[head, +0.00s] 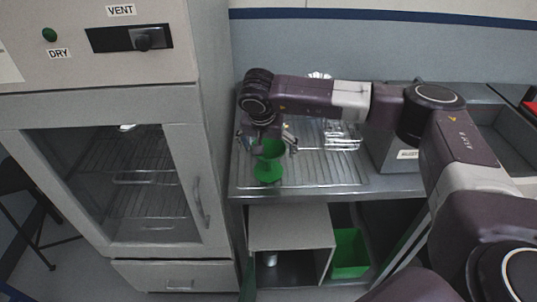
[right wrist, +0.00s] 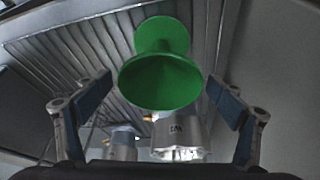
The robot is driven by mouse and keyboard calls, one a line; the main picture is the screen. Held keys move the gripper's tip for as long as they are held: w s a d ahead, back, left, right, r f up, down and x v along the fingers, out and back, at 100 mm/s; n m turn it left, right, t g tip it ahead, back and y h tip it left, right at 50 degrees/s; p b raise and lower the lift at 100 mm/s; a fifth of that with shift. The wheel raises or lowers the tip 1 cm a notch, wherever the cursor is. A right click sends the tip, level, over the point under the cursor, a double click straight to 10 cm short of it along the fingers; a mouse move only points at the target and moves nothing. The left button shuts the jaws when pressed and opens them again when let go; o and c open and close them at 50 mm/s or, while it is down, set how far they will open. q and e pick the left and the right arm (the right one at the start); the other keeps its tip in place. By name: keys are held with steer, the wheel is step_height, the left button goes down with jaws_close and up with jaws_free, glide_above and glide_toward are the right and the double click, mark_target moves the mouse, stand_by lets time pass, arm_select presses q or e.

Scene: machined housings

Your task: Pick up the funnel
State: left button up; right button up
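The green funnel (head: 268,163) stands near the front left edge of the ribbed metal drainboard in the head view. In the right wrist view the funnel (right wrist: 160,70) is at the upper middle, its wide round mouth toward the camera and a second flared end behind it. My right gripper (head: 266,140) is above the funnel in the head view and hides part of it. In the right wrist view its fingers (right wrist: 165,96) are spread wide with nothing between them, and the funnel appears beyond them. My left gripper is not in view.
Metal machined parts (right wrist: 180,135) are beyond the fingers in the right wrist view. A cabinet with a glass door (head: 125,185) stands left of the drainboard (head: 330,178). A grey labelled box (head: 393,155) is at its right. A green bin (head: 349,254) is below.

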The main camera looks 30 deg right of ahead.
steer(key=c, duration=1)
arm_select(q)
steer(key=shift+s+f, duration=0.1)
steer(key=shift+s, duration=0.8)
arm_select(e)
steer(key=shift+r, duration=0.2)
